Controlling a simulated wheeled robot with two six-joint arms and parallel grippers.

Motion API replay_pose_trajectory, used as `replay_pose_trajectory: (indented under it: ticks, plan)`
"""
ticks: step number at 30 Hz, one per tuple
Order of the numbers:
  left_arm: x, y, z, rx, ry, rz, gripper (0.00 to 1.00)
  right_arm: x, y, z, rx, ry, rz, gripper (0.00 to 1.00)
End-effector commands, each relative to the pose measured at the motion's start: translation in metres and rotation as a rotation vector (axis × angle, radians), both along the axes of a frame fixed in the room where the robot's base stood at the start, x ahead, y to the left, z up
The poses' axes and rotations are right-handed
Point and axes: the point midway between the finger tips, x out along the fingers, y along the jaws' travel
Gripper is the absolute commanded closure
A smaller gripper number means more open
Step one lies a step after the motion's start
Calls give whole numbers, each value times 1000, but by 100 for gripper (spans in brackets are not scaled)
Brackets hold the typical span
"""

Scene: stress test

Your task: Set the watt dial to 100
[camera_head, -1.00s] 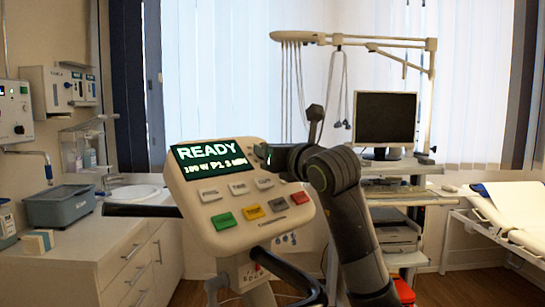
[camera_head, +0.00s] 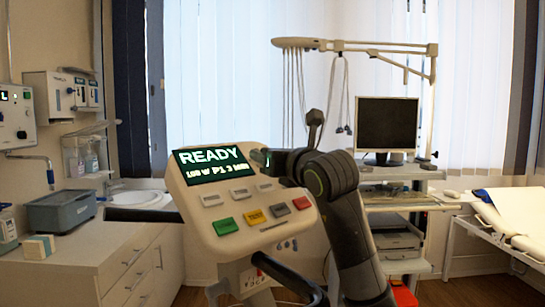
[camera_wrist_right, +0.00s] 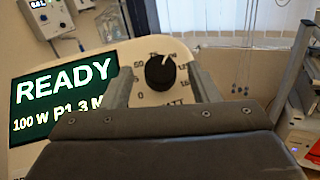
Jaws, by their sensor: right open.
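The watt dial (camera_wrist_right: 160,72) is a round black knob on the beige console (camera_head: 205,222), with numbers around it and "WATT" partly showing below. Its white pointer mark points up and slightly right; the number there is hard to read. The display (camera_head: 211,164) reads "READY" and a line starting "100 W", clearer in the right wrist view (camera_wrist_right: 62,92). My right gripper (camera_wrist_right: 162,88) is open, one finger on each side of the dial, with visible gaps. In the head view my right gripper (camera_head: 270,158) is at the console's upper right edge, hiding the dial. My left gripper is out of view.
Green (camera_head: 226,226), yellow (camera_head: 255,217), grey and red (camera_head: 301,203) buttons sit on the console below the display. Dark handlebars (camera_head: 290,280) extend around it. A counter with a sink (camera_head: 140,197) is left; a cart with a monitor (camera_head: 387,125) and a bed (camera_head: 512,215) are right.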

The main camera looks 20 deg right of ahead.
Motion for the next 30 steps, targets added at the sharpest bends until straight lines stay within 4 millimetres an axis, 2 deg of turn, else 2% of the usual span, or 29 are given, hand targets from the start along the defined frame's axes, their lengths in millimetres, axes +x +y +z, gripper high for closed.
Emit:
replay_pose_trajectory:
  ticks: [5, 8, 14, 24, 30]
  plan:
    - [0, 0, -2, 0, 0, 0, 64, -4, -1, 0, -1, -2, 0, 45]
    - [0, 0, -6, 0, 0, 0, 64, -15, -3, -1, -1, -4, 0, 45]
    - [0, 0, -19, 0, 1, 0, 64, -54, -11, -3, -4, -8, -1, 45]
    - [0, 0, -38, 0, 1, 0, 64, -133, -27, -4, -4, -8, -3, 45]
    - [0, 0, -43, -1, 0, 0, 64, -161, -32, -4, -2, -4, -2, 45]
